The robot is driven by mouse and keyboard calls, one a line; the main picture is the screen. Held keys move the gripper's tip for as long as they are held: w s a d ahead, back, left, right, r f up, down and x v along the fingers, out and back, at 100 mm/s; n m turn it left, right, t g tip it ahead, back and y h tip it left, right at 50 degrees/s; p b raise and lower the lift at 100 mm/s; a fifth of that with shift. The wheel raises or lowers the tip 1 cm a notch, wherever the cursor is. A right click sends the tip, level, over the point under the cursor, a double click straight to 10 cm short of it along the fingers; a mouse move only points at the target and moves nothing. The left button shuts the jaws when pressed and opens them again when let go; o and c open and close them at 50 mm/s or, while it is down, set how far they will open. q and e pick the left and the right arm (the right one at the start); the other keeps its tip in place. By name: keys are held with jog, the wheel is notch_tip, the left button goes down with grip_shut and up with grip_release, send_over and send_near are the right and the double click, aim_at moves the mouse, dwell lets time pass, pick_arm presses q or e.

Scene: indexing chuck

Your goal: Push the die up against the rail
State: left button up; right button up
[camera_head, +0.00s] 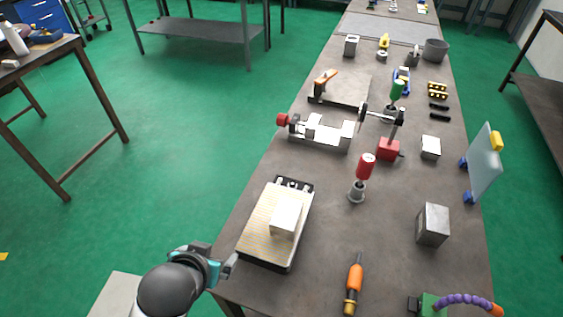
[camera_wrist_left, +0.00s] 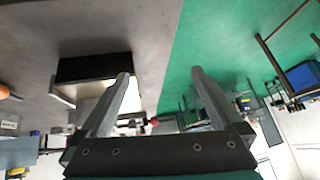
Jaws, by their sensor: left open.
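The die looks to be the pale block (camera_head: 286,213) lying on the finely striped plate of the chuck (camera_head: 258,232), right of its middle. The rail appears to be the dark strip with small bright fittings (camera_head: 294,184) along the chuck's far end. A gap of striped plate shows between block and strip. My left gripper (camera_head: 230,267) is open and empty, off the chuck's near left corner by the table edge, touching nothing I can see. In the left wrist view its fingers (camera_wrist_left: 162,75) stand wide apart, with a dark-sided, pale-faced object, probably the chuck (camera_wrist_left: 93,68), beside the left finger.
An orange-handled screwdriver (camera_head: 354,283) lies right of the chuck. A red-topped tool in a grey holder (camera_head: 357,190) and a grey metal block (camera_head: 433,225) stand further right. A vise-like fixture (camera_head: 322,132) stands beyond the chuck. Open green floor lies left of the table.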

pick_arm(q)
jog(key=w+d+r+m+t+h, duration=0.2)
jog(key=w+d+r+t, duration=0.35)
jog(key=w+r, duration=0.4)
jog(key=w+d+r+m+t+h, duration=0.25)
jog(key=w+d+r+t, duration=0.35)
jog(key=r, duration=0.7)
jog(key=s+d+r+m+h, duration=0.2)
jog(key=d+r+m+h, duration=0.6)
jog(key=r+m+h, duration=0.15)
jog(key=s+d+r+m+g+h, duration=0.3)
jog(key=s+d+m+g+h, duration=0.5)
jog(key=d+m+g, duration=0.5)
jog(key=m+g+y, duration=0.6)
jog(key=m+y, duration=0.4)
jog(key=y, duration=1.2)
send_near(287, 212)
notch_tip(287, 212, down, 11)
jog(key=shift+s+a+r+p, duration=0.1)
jog(key=shift+s+r+p, duration=0.1)
jog(key=shift+p, duration=0.5)
